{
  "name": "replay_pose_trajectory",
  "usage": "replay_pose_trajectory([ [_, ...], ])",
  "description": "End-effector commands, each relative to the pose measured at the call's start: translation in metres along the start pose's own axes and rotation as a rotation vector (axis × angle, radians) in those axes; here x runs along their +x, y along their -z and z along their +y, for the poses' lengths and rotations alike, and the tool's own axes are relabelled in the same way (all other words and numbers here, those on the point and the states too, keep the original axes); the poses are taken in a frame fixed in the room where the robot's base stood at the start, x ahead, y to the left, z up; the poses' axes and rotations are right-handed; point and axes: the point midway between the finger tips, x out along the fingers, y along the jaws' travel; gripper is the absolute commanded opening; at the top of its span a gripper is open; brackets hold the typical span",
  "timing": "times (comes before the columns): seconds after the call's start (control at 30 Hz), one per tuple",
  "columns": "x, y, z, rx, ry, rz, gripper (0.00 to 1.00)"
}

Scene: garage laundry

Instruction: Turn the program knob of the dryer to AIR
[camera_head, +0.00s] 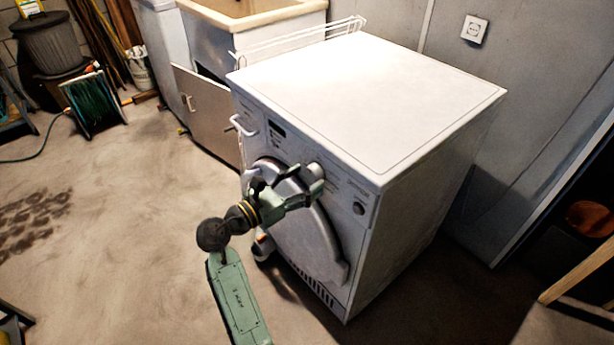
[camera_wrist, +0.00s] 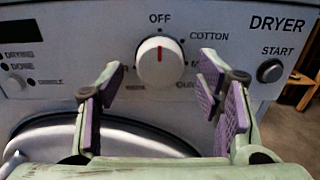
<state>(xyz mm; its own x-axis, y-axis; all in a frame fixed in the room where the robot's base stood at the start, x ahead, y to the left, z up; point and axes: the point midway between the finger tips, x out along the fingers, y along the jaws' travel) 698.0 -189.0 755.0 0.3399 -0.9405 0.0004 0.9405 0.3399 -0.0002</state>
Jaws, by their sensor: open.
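The white dryer (camera_head: 400,110) faces my arm. Its white, round program knob (camera_wrist: 160,62) also shows in the head view (camera_head: 316,170). In the wrist view the red line on the knob points up at OFF. COTTON reads at the upper right; other labels are partly hidden by my fingers, and I cannot read AIR. My gripper (camera_wrist: 162,72) is open, its purple-padded fingers spread left and right of the knob with gaps on both sides. I cannot tell how far they reach along it. In the head view my gripper (camera_head: 302,183) is at the front panel.
The START button (camera_wrist: 271,71) is right of my right finger. A small button and a dark display (camera_wrist: 24,31) are at the left. The round door (camera_wrist: 110,135) lies below the knob. A cabinet door (camera_head: 207,115) stands left of the dryer.

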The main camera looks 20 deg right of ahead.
Motion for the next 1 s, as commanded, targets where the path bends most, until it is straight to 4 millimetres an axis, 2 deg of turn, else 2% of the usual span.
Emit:
replay_pose_trajectory([
  [0.17, 0.0125, 0.0004, -0.0001, 0.0, 0.0, 0.001, 0.6],
  [0.43, 0.0136, 0.0006, 0.0002, 0.0, -0.001, 0.001, 0.6],
  [1.0, 0.0132, 0.0005, 0.0002, 0.0, -0.001, 0.001, 0.22],
])
